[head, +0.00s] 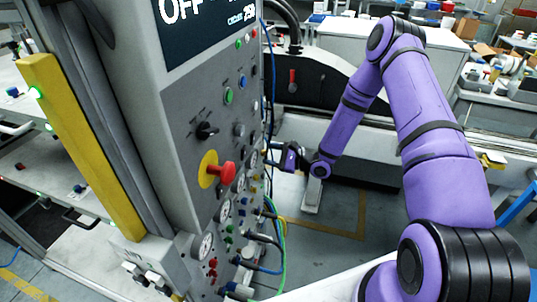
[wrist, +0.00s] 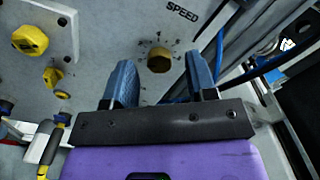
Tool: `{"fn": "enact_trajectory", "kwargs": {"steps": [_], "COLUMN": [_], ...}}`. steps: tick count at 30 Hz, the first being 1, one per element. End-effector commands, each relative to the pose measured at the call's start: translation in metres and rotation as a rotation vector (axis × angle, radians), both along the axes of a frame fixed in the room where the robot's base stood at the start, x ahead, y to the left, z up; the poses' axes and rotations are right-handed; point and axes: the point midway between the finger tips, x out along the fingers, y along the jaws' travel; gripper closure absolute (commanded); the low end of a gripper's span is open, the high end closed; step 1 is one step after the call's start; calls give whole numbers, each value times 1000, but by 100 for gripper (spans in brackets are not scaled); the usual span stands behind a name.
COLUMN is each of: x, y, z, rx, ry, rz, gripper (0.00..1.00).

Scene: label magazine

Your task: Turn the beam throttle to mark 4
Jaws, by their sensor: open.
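A control panel (head: 215,150) faces my arm in the head view. In the wrist view a round brass-yellow knob (wrist: 159,59), ringed by dark marks, sits on the panel near the word SPEED. My gripper (wrist: 160,70) is open, its two blue-grey fingers apart with the knob between them in the picture. I cannot tell whether either finger touches it or how deep the fingers reach. In the head view my gripper (head: 279,153) is at the panel's right edge, and the knob is not clear there.
A larger yellow knob (wrist: 30,40) and smaller yellow knobs are left of my gripper in the wrist view. A red button on a yellow plate (head: 220,172), several gauges and cables crowd the panel. Blue cables (wrist: 215,75) run close to the right finger.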

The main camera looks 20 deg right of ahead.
Motion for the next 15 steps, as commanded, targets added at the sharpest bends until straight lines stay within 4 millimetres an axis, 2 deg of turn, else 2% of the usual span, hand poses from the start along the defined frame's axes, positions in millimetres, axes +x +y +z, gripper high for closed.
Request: {"fn": "enact_trajectory", "kwargs": {"steps": [4,12,13,15], "x": [4,5,5,5], "y": [7,8,8,8], "z": [0,0,0,0], "rx": [0,0,0,1], "ry": [0,1,1,1], "rz": [1,1,1,0], "gripper": [48,48,51,67]}}
